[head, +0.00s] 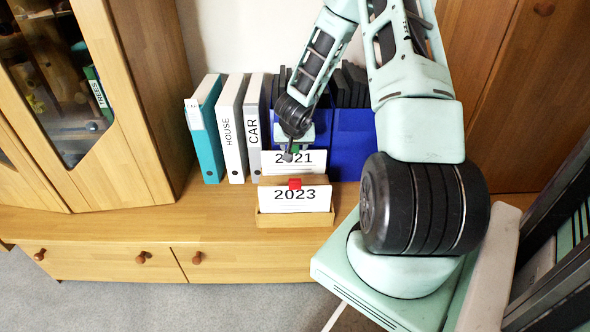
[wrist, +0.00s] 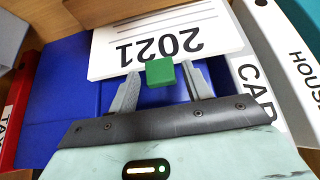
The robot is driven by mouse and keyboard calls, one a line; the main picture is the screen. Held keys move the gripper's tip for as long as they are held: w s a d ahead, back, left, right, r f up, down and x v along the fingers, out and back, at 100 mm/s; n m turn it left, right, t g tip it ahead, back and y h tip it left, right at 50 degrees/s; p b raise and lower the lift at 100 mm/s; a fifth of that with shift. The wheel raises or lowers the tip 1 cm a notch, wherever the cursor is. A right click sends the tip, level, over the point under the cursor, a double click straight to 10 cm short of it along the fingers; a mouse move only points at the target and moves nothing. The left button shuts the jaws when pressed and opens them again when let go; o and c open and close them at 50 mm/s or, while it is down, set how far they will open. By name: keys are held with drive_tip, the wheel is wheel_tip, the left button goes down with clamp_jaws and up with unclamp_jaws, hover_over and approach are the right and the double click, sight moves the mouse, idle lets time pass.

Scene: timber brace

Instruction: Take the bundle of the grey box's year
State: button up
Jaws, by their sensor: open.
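A white bundle marked 2021 (head: 310,168) stands behind a white bundle marked 2023 (head: 292,203). The 2023 bundle has a red block on its top edge and stands in a small wooden holder (head: 294,220). In the wrist view the 2021 bundle (wrist: 150,40) appears upside down, with a green block (wrist: 160,72) at its edge. My gripper (head: 290,152) is at the 2021 bundle's top edge. In the wrist view my gripper (wrist: 160,84) is open, with its fingers on either side of the green block. Whether they touch it I cannot tell. I see no clearly identifiable grey box with a year.
Left of the bundles stand a teal binder (head: 206,130), a HOUSE binder (head: 231,130) and a CAR binder (head: 254,120). Blue holders (head: 352,145) with dark files stand behind. A glass-doored cabinet (head: 75,90) is at left. The wooden top (head: 130,225) is clear at front left.

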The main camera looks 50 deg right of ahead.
clamp_jaws()
drive_tip(key=shift+r, duration=0.25)
drive_tip(key=shift+r+p, duration=0.3)
drive_tip(key=shift+p, duration=0.3)
drive_tip(key=shift+r+p, duration=1.05)
drive_tip(key=shift+p, duration=0.2)
wheel_tip(320, 180, up, 8)
drive_tip(key=p, duration=0.8)
drive_tip(key=shift+a+f, duration=0.1)
